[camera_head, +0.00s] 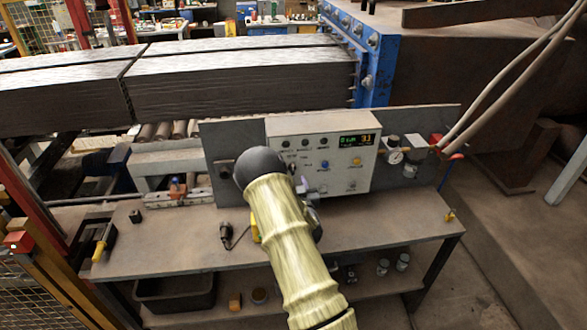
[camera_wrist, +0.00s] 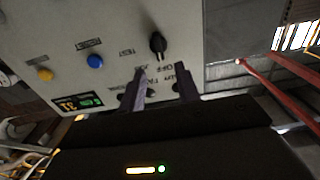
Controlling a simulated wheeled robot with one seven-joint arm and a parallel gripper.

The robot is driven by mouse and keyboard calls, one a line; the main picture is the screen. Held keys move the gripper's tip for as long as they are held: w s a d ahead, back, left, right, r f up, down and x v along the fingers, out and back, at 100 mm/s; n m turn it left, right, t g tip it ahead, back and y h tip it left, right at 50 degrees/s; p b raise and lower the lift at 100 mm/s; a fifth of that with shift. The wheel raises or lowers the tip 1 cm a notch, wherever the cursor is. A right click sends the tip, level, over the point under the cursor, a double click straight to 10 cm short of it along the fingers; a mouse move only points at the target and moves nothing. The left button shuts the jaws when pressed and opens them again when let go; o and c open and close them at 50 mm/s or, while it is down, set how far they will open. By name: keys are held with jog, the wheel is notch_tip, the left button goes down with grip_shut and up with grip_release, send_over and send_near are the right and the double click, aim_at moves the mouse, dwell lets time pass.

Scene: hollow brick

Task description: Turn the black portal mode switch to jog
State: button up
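A black rotary switch (camera_wrist: 157,42) sits on the light grey control panel (camera_wrist: 115,25) in the wrist view, which sees the panel upside down. Small lettering beside it is partly legible; one word looks like OFF. The switch's setting is unclear. My gripper (camera_wrist: 162,76) is open, its two dark fingers apart and nothing held between them. The fingertips are close to the switch, just below it in that picture. Whether they touch the panel is unclear. In the head view the panel (camera_head: 310,130) stands on the bench, and my arm hides its lower left part, including this switch.
The panel also carries a blue button (camera_wrist: 95,61), a yellow button (camera_wrist: 45,73) and a lit display (camera_head: 357,140). A gauge (camera_head: 395,156) and red-handled valve are at its right. The metal bench (camera_head: 390,228) has clear room to the right. A yellow-handled tool (camera_head: 100,247) lies left.

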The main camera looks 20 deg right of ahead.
aim_at(293, 169)
jog(key=shift+p+x, duration=1.1)
jog(key=shift+x, duration=1.95)
jog(key=shift+f, duration=0.1)
grip_shut()
